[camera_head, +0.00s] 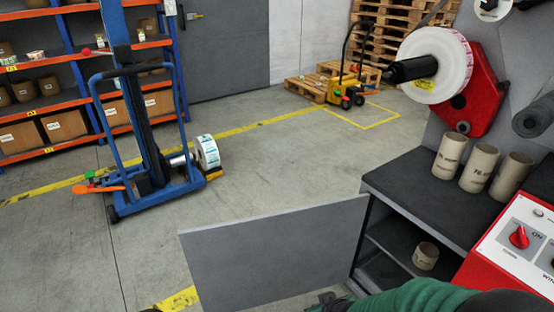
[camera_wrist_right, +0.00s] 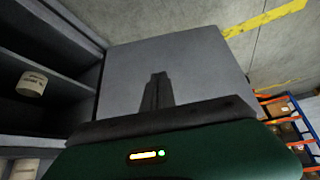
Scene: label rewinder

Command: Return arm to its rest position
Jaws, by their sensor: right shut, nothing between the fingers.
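My right arm, with a green sleeve, enters at the lower right of the head view. Its gripper (camera_head: 328,302) is at the bottom edge, partly cut off, near the lower part of the open grey cabinet door (camera_head: 270,255). In the right wrist view the two dark fingers of my right gripper (camera_wrist_right: 157,88) are together, with nothing between them. The door (camera_wrist_right: 205,62) fills the view behind them; I cannot tell whether they touch it. My left gripper is not in view.
The dark cabinet (camera_head: 430,207) has several cardboard cores on top and one core (camera_head: 425,256) on an inner shelf. The red control panel (camera_head: 515,245) is at right. A white roll (camera_head: 448,62) sits on the rewinder. A blue lifter (camera_head: 160,185) stands at left. Open floor lies between.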

